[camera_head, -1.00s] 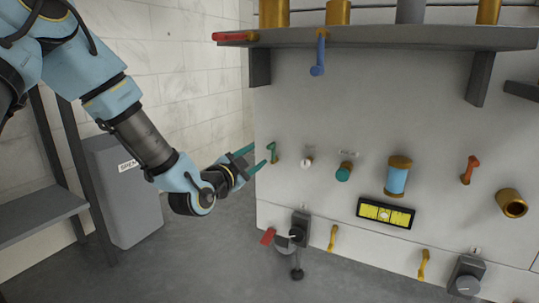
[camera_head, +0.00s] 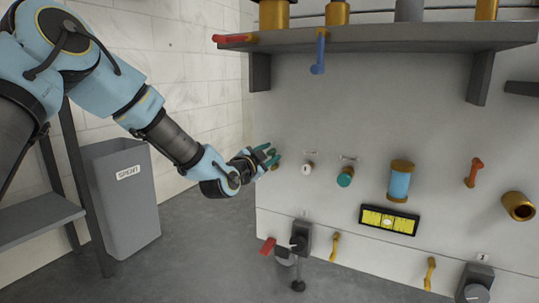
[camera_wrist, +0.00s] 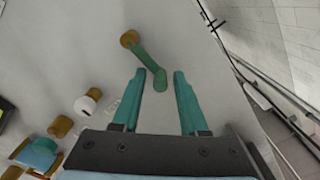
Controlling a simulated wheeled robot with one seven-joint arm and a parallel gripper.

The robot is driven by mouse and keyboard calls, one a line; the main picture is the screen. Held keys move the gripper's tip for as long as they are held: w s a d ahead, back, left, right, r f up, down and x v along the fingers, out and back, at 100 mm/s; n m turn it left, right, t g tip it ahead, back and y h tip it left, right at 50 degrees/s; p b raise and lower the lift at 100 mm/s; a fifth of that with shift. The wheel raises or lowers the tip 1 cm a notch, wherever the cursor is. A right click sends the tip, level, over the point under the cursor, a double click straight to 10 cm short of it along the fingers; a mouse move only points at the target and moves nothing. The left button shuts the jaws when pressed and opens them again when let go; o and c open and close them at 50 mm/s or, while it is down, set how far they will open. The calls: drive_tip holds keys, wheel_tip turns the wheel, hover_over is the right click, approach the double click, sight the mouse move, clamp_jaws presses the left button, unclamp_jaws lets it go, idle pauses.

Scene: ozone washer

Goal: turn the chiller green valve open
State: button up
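The green valve is a green lever (camera_wrist: 146,58) on a brass stem (camera_wrist: 129,39) on the pale wall panel. In the wrist view the lever slants down and right, and its free end lies between my two teal fingertips. My gripper (camera_wrist: 160,75) is open, with a gap on both sides of the lever end. I cannot tell how deep the lever sits between the fingers. In the head view my gripper (camera_head: 268,156) is at the panel's left edge and mostly hides the valve.
A white knob (camera_head: 307,168), a teal knob (camera_head: 345,177) and a blue cylinder (camera_head: 399,184) sit to the right. A dark shelf (camera_head: 390,37) with a blue lever (camera_head: 319,52) is above. A red-handled valve (camera_head: 268,246) is below.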

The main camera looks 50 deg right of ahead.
clamp_jaws()
drive_tip(key=shift+w+n, duration=0.2)
drive_tip(key=shift+n, duration=0.1)
drive_tip(key=n+p, duration=0.1)
drive_tip(key=w+n+p, duration=0.1)
drive_tip(key=shift+w+a+n, duration=0.2)
drive_tip(key=shift+a+n, duration=0.05)
drive_tip(key=shift+n, duration=0.05)
drive_tip(key=n+p, duration=0.1)
drive_tip(key=n, duration=0.1)
drive_tip(key=w+f+n, duration=0.1)
drive_tip(key=w+n+p, duration=0.1)
drive_tip(key=n, duration=0.1)
drive_tip(key=shift+w+a+f+n+p, duration=0.1)
drive_tip(key=shift+a+f+n+p, duration=0.1)
drive_tip(key=shift+a+n+p, duration=0.15)
drive_tip(key=f+n+p, duration=0.1)
drive_tip(key=n, duration=0.2)
drive_tip(key=w+f+n+p, duration=0.1)
drive_tip(key=f+n, duration=0.1)
drive_tip(key=n, duration=0.1)
drive_tip(key=f+n+p, duration=0.1)
drive_tip(key=n, duration=0.2)
drive_tip(key=shift+w+a+f, duration=0.15)
drive_tip(key=shift+a+f, duration=0.05)
